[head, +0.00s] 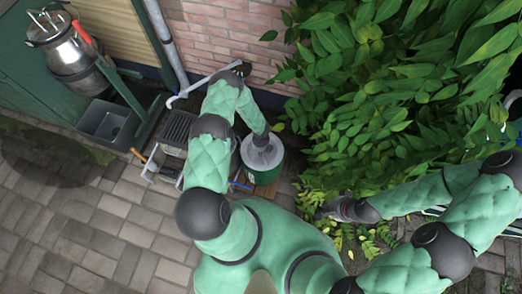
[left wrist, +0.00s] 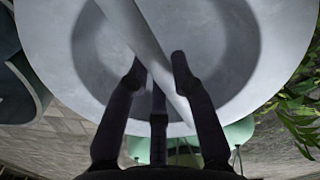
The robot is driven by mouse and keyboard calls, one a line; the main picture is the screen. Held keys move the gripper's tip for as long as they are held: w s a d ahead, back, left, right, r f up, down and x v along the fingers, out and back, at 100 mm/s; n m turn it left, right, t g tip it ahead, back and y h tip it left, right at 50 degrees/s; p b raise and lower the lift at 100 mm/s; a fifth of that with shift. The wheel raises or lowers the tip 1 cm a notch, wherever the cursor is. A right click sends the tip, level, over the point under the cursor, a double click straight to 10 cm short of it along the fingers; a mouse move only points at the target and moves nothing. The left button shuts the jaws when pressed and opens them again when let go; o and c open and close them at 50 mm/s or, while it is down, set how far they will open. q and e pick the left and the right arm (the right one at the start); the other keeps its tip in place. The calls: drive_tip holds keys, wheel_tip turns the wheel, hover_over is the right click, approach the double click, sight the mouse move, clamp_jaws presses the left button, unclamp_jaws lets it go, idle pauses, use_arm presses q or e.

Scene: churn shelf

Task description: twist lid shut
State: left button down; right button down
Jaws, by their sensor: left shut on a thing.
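The light grey round lid (head: 266,161) lies on top of a green container (head: 268,177) beside the brick wall. The lid fills the top of the left wrist view (left wrist: 60,70), with a sunken ring and a bar handle (left wrist: 145,35) across it. My left gripper (head: 260,138) is over the lid from above. In the left wrist view its dark fingers (left wrist: 155,68) are on both sides of the bar and shut on it. Whether the lid sits flush on the container is hidden. My right gripper (head: 330,209) is low by the leaves, away from the lid; its fingers are too small to read.
A metal churn with a red handle (head: 85,35) stands at the upper left. A grey basin (head: 108,122) and a dark grate (head: 177,128) are left of the lid. Dense leaves (head: 400,90) fill the right. The paving (head: 90,215) at lower left is clear.

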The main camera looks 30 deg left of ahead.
use_arm(q)
drive_tip(key=shift+n, duration=0.9)
drive_tip(key=shift+r, duration=0.1)
drive_tip(key=shift+n, duration=1.4)
drive_tip(key=shift+n, duration=0.4)
drive_tip(key=c, duration=1)
unclamp_jaws()
wheel_tip(320, 180, up, 12)
